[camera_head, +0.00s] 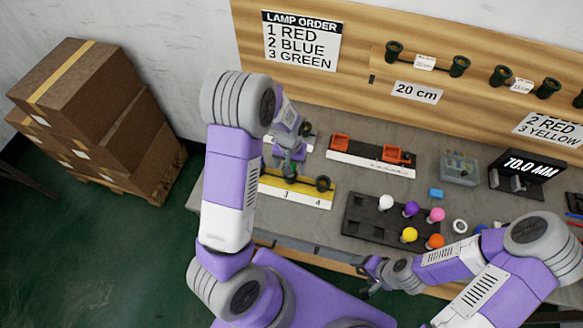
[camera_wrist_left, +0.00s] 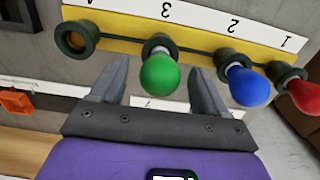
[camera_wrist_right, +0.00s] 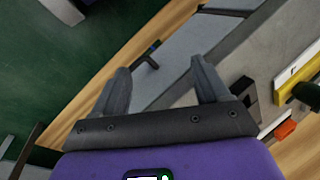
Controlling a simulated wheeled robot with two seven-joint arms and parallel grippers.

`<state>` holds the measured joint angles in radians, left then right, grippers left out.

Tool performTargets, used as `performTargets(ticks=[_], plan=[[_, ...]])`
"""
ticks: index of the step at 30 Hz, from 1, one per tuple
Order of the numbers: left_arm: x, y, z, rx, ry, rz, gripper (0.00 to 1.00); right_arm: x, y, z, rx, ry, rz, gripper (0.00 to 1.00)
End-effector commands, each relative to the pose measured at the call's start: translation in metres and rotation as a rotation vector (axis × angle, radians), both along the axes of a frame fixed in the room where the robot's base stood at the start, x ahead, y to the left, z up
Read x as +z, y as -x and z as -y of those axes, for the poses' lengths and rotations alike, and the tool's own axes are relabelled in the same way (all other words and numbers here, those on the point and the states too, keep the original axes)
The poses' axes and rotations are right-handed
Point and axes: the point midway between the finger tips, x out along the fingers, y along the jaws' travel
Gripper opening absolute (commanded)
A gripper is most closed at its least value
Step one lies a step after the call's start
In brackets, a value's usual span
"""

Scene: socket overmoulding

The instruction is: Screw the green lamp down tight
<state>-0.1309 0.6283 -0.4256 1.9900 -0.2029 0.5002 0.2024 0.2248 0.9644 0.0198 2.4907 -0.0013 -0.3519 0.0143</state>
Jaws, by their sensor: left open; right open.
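The green lamp (camera_wrist_left: 159,73) is in the socket marked 3 on the yellow and white board (camera_head: 310,198). The board also shows in the left wrist view (camera_wrist_left: 120,22). My left gripper (camera_wrist_left: 157,80) is open, with one finger on each side of the green lamp and a gap on both sides. In the head view the left arm hides sockets 1 and 2, and the green lamp does not show clearly. The blue lamp (camera_wrist_left: 242,85) and red lamp (camera_wrist_left: 291,92) are in sockets 2 and 1. My right gripper (camera_wrist_right: 160,80) is open and empty near the bench's front edge.
Socket 4 (camera_wrist_left: 75,39) is empty. A dark rack (camera_head: 357,219) holds several lamps to the right of the board. Behind the board is a white strip with orange holders (camera_head: 398,155).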

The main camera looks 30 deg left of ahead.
Motion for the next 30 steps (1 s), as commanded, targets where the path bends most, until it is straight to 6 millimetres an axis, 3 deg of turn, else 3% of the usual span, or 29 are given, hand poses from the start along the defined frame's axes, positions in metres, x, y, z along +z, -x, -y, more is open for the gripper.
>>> performTargets(ticks=[1, 12, 22, 30], plan=[[0.0, -0.0001, -0.0001, -0.001, 0.0, 0.0, 0.75, 0.0, 0.0, 0.0, 0.0, 0.0, 0.0, 0.74], [0.0001, -0.0001, 0.0, -0.003, 0.0, 0.0, 0.22, -0.0001, 0.0, 0.0, 0.0, 0.0, 0.0, 0.74], [-0.0012, 0.0002, -0.0005, -0.359, 0.0, 0.0, 0.22, -0.0056, 0.0, 0.0, 0.0, 0.0, 0.0, 0.74], [-0.0006, 0.0001, 0.0, -0.406, 0.0, 0.0, 0.22, -0.0054, 0.0, 0.0, 0.0, 0.0, 0.0, 0.74]])
